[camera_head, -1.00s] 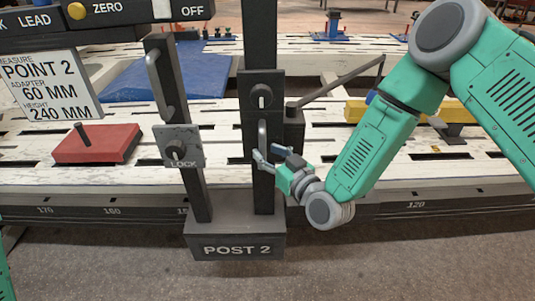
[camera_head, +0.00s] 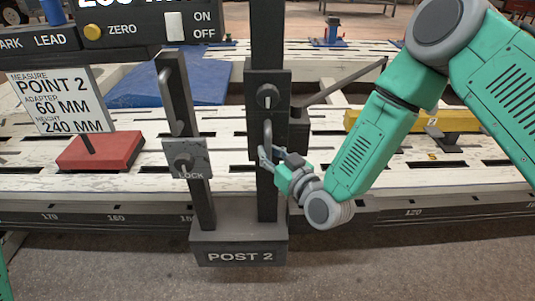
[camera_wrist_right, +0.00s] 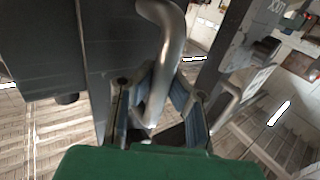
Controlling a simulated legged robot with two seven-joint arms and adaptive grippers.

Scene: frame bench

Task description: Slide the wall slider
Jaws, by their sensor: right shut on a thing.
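My right gripper (camera_head: 266,155) reaches in from the right and is shut on the lower part of this handle. In the right wrist view, the bent metal handle (camera_wrist_right: 172,50) passes between the two fingers (camera_wrist_right: 157,105). The slider's dark side (camera_wrist_right: 55,55) fills the upper left there. My left gripper is not in view.
A second upright with a handle (camera_head: 166,90) and a LOCK plate (camera_head: 187,160) stands left of the slider. A display box (camera_head: 140,32) hangs at the top left. A red block (camera_head: 100,152) and a blue wedge (camera_head: 185,83) lie on the slotted white bench (camera_head: 30,185).

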